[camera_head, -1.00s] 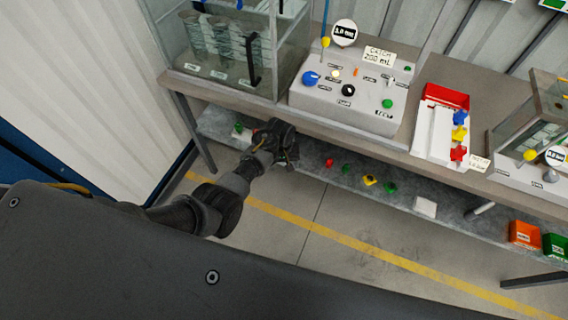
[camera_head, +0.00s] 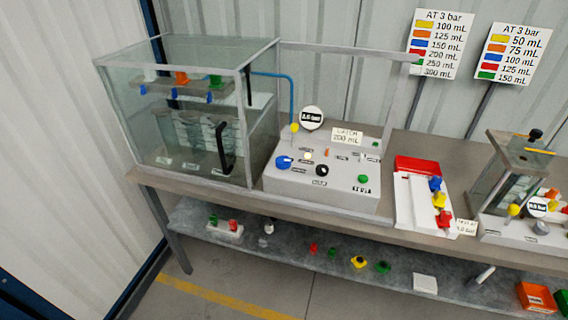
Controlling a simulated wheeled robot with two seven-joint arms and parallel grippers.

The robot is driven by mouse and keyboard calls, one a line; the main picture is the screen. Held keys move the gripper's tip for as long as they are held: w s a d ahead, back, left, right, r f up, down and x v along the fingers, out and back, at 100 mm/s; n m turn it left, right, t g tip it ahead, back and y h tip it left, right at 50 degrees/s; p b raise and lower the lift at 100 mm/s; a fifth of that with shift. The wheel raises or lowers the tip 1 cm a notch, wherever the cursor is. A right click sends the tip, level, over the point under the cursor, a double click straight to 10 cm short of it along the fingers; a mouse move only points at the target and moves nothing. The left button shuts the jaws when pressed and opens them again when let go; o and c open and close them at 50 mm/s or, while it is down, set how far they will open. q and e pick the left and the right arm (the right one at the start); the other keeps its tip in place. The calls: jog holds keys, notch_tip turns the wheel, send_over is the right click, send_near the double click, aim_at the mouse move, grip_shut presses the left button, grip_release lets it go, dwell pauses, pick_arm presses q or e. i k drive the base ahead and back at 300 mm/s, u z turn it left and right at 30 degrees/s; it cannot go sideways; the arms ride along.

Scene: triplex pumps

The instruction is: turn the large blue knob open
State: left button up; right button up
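The large blue knob (camera_head: 284,162) sits on the left side of the sloped front of a white control box (camera_head: 330,190) on the bench. A black knob (camera_head: 322,170) and a green button (camera_head: 363,179) are to its right on the same panel. A round gauge (camera_head: 311,118) stands above the panel, and its small print looks like a low bar value. How far the blue knob is turned cannot be told. Neither of my grippers shows in the head view now.
A glass tank (camera_head: 190,115) with a black handle stands left of the box. A white tray (camera_head: 405,200) with coloured valves is to its right, beside another glass unit (camera_head: 500,190). A lower shelf (camera_head: 330,265) holds small coloured parts. Floor in front is clear.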

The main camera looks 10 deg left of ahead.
aim_at(283, 162)
jog(key=k, duration=1.15)
jog(key=z, duration=0.9)
jog(key=i, duration=1.75)
jog(key=u, duration=0.6)
